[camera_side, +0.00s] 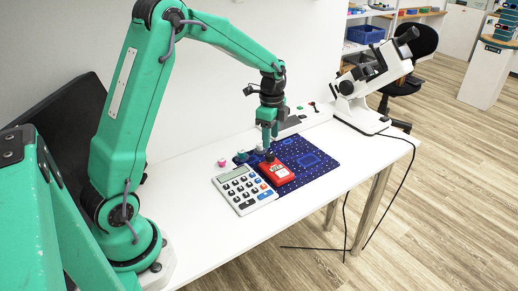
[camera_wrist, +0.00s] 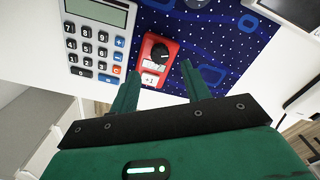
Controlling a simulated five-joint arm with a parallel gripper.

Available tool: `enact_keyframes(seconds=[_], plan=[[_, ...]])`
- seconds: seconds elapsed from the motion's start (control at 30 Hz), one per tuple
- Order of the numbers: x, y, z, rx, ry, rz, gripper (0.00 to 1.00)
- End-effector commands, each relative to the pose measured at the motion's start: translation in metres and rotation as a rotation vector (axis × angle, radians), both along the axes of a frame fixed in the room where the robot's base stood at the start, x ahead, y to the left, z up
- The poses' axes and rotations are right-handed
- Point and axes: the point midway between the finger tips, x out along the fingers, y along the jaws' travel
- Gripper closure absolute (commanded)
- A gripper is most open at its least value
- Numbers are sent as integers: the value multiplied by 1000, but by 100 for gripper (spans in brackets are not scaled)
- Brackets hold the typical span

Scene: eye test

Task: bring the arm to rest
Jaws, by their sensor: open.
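My gripper (camera_side: 268,142) points down over the table, above the far end of a red device, and it is open. In the wrist view its two green fingers (camera_wrist: 160,74) stand apart with nothing held between them. The red device (camera_side: 279,176), with a black knob and a white label, lies on a dark blue patterned mat (camera_side: 318,160). In the wrist view the red device (camera_wrist: 172,53) shows beyond and between the fingers. I cannot tell the exact height of the fingertips above it.
A calculator (camera_side: 243,190) lies left of the red device. A small pink object (camera_side: 222,163) and a dark teal one (camera_side: 241,157) are behind it. The table's front edge is clear.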

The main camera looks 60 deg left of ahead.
Motion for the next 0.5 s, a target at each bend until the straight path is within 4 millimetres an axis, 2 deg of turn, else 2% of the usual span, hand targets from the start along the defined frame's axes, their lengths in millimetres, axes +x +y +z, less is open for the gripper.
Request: enact_keyframes(seconds=[0.27,0.5], plan=[[0,0,-17,-1,3,-1,53],[-1,0,-41,-1,3,-1,53]])
